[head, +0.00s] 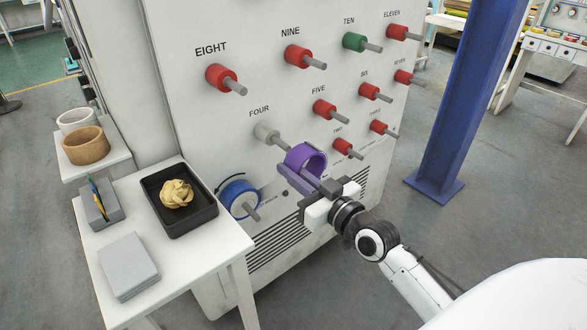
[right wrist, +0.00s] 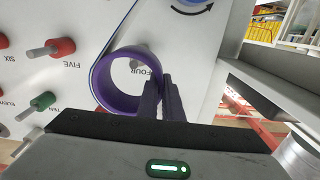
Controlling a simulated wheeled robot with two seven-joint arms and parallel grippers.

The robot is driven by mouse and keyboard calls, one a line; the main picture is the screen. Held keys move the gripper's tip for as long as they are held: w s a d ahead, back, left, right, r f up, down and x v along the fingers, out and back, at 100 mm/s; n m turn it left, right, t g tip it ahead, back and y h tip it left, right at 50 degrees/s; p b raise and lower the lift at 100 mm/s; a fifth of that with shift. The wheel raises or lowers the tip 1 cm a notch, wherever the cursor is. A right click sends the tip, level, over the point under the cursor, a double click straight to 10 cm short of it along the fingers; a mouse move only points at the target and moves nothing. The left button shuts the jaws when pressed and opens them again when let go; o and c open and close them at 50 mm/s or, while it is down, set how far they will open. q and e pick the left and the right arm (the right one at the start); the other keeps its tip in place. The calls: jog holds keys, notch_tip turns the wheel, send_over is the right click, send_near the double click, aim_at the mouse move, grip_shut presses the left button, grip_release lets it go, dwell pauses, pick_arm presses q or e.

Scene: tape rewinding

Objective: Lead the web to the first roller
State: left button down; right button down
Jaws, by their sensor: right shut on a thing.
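A purple ring-shaped roll (head: 305,158) is at the white panel's lower middle, in front of the panel. My right gripper (head: 300,180) is shut on the ring's wall. In the right wrist view the purple roll (right wrist: 97,85) stands open toward the camera, its wall between the close-set fingers (right wrist: 161,95). A thin strip or line runs from the roll's left side up toward the top edge there. A blue roll (head: 236,191) sits on a shaft at the panel's lower left. The grey roller FOUR (head: 264,131) is just above left of the purple roll. No roller label ONE is readable.
Red rollers TWO (head: 342,145), FIVE (head: 322,107) and EIGHT (head: 218,77) and a green roller TEN (head: 352,41) project from the panel. A white table (head: 222,255) with a black tray (head: 190,226) stands left. A blue post (head: 455,110) stands right.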

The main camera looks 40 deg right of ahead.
jog(key=w+b, duration=0.1)
jog(key=w, duration=0.8)
jog(key=shift+a, duration=0.4)
jog(key=shift+s, duration=0.15)
jog(key=s+p, duration=0.1)
jog(key=s, duration=0.4)
jog(key=s+p, duration=0.1)
jog(key=s, duration=0.1)
jog(key=shift+s+d+r+p, duration=0.1)
jog(key=shift+s+d+p, duration=0.15)
jog(key=shift+d+p, duration=0.05)
jog(key=shift+s, duration=0.25)
